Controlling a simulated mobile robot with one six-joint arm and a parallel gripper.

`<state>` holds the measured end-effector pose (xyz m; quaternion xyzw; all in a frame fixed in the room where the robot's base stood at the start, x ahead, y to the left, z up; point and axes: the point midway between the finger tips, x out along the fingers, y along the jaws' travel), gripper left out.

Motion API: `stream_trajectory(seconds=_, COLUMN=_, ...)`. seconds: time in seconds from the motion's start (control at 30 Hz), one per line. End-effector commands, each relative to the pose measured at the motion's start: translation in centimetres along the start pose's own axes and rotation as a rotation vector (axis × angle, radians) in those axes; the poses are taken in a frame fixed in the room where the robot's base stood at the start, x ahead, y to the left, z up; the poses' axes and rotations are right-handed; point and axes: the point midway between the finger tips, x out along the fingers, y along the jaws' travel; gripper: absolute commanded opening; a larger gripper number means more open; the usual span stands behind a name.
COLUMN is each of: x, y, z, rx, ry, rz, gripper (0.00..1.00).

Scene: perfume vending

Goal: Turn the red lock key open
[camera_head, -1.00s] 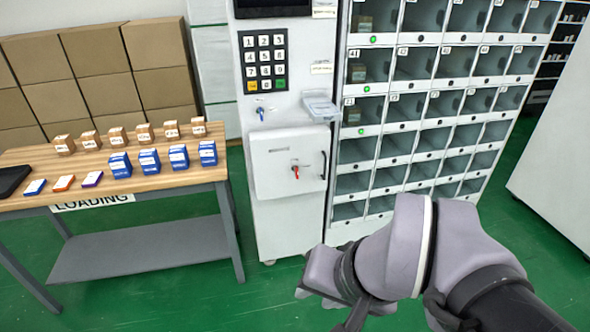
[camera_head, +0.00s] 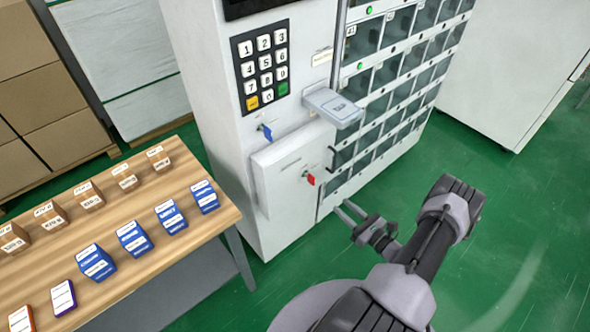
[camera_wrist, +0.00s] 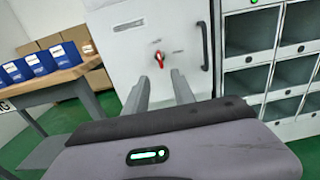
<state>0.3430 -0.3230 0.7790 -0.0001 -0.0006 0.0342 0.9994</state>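The red lock key (camera_head: 310,179) sits in the white panel door (camera_head: 290,170) on the front of the vending machine. In the wrist view the red key (camera_wrist: 159,58) shows ahead, a little above and between my fingertips. My gripper (camera_head: 346,212) is in front of the machine's lower part, to the right of and below the key, apart from it. In the wrist view my gripper (camera_wrist: 158,78) has its two fingers apart with nothing between them. A black door handle (camera_wrist: 203,45) stands to the right of the key.
A blue key (camera_head: 266,131) sits above the panel, below the keypad (camera_head: 262,67). A grey box (camera_head: 334,107) juts out above the panel's right side. A wooden table (camera_head: 140,205) with several boxes stands left of the machine. Green floor (camera_head: 510,230) is clear at right.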

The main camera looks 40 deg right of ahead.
Motion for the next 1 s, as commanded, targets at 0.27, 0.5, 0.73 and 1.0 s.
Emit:
stream_trajectory(seconds=0.27, x=8.0, y=0.4, z=-0.3, rx=-0.003, ry=0.0, rz=0.013, gripper=0.31)
stream_trajectory(seconds=0.5, x=14.0, y=0.5, z=-0.2, rx=-0.002, ry=0.0, rz=0.012, gripper=0.31)
stream_trajectory(seconds=0.73, x=16.4, y=0.4, z=0.0, rx=-0.001, ry=0.001, rz=0.009, gripper=0.31)
stream_trajectory(seconds=1.0, x=16.6, y=0.4, z=0.0, rx=-0.001, ry=0.001, rz=0.009, gripper=0.31)
